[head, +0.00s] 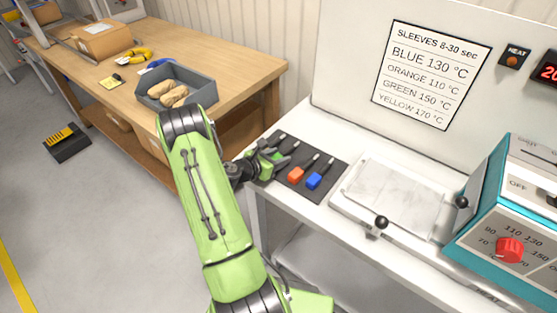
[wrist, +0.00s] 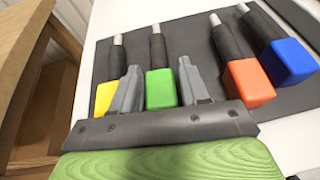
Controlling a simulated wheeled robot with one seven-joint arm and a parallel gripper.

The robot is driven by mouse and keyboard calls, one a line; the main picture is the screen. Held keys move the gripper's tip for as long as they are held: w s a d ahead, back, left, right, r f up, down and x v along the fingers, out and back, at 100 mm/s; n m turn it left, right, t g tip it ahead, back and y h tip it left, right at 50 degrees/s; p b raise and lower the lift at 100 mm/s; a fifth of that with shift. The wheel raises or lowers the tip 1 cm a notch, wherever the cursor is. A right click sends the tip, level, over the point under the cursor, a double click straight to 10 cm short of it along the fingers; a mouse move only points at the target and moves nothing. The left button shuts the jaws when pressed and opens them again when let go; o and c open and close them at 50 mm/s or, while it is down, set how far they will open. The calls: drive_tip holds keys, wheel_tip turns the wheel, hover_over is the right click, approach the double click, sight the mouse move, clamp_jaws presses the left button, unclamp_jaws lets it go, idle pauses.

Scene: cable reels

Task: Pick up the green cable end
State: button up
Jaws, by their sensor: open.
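The green cable end (wrist: 161,89) lies on a dark mat (wrist: 203,101), its dark cable and pale metal tip pointing away from me. In the wrist view my gripper (wrist: 160,80) is open, with one finger on each side of the green block. I cannot tell whether the fingers touch it. In the head view my gripper (head: 271,160) is over the left part of the mat and mostly hides the green end. A yellow cable end (wrist: 105,97) lies just left of the left finger. An orange end (wrist: 249,83) and a blue end (wrist: 288,62) lie to the right.
A white plate (head: 392,196) with black knobs lies right of the mat. A teal control box (head: 510,215) with a red dial stands at far right. A wooden table (head: 215,62) with a grey bin (head: 196,84) stands at the left. A temperature sign (head: 431,73) hangs behind.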

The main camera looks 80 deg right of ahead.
drive_tip(key=c, duration=0.8)
